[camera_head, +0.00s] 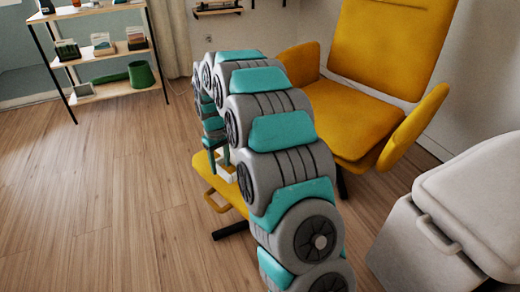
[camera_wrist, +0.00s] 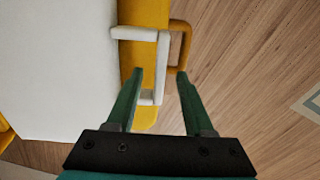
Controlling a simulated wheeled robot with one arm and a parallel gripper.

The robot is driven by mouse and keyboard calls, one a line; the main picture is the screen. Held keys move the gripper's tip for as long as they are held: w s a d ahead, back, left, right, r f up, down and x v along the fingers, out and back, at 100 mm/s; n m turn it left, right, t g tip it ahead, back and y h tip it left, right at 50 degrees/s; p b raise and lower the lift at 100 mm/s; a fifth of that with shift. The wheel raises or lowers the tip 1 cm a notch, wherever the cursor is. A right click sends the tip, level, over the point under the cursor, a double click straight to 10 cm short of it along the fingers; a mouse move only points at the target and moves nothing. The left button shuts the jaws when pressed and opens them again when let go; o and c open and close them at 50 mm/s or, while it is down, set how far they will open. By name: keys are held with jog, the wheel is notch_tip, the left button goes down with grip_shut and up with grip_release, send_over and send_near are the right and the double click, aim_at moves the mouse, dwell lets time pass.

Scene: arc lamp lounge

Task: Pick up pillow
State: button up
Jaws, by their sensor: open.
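I cannot make out a clear pillow in either view. In the wrist view my gripper (camera_wrist: 160,73) is open, with its two green fingers apart. A white loop-shaped handle (camera_wrist: 135,33) shows beyond and partly between the fingertips; I cannot tell whether they touch it. A broad, plain white surface (camera_wrist: 55,70) fills the left side, and I cannot tell what it is. Beneath is a yellow piece (camera_wrist: 128,12) with its own loop (camera_wrist: 180,45). In the head view my arm largely hides the gripper, above a low yellow seat-like piece (camera_head: 228,192).
A yellow armchair (camera_head: 350,115) stands behind my arm. A grey-white lidded box (camera_head: 425,245) with a handle is at the right. A shelf (camera_head: 100,92) with small items and a green pot (camera_head: 140,75) stands far left. The wooden floor (camera_head: 90,200) at left is clear.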

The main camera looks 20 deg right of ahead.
jog(key=shift+f, duration=1.5)
grip_shut()
